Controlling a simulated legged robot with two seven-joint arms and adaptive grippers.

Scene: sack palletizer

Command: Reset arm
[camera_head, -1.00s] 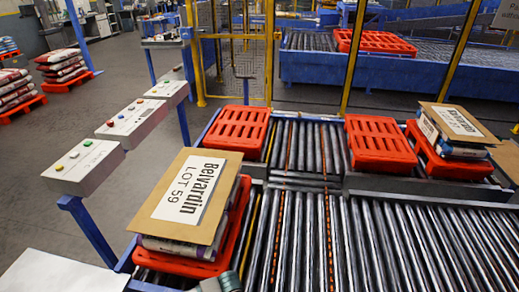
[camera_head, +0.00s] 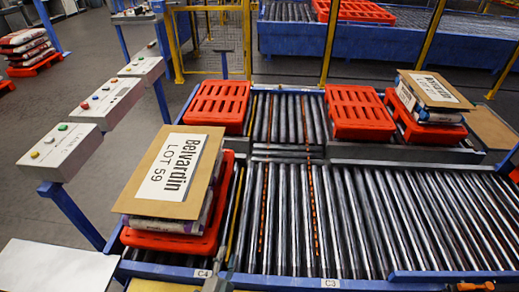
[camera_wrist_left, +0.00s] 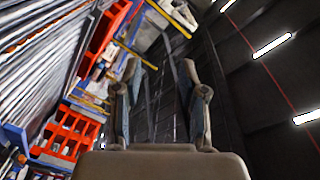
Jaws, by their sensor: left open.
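The gripper is open and empty, clear of the stacked sacks. A sack stack with a cardboard sheet (camera_head: 150,197) marked "Belvardin LOT 59" sits on a red pallet (camera_head: 180,242) at the conveyor's left end. My right gripper cannot be made out.
Red pallets (camera_head: 217,105) (camera_head: 358,112) lie empty behind the rollers. Another sack stack (camera_head: 430,95) on a red pallet stands at back right. Control boxes (camera_head: 60,150) and a white panel (camera_head: 55,268) are at left. The rollers right of the near stack are bare.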

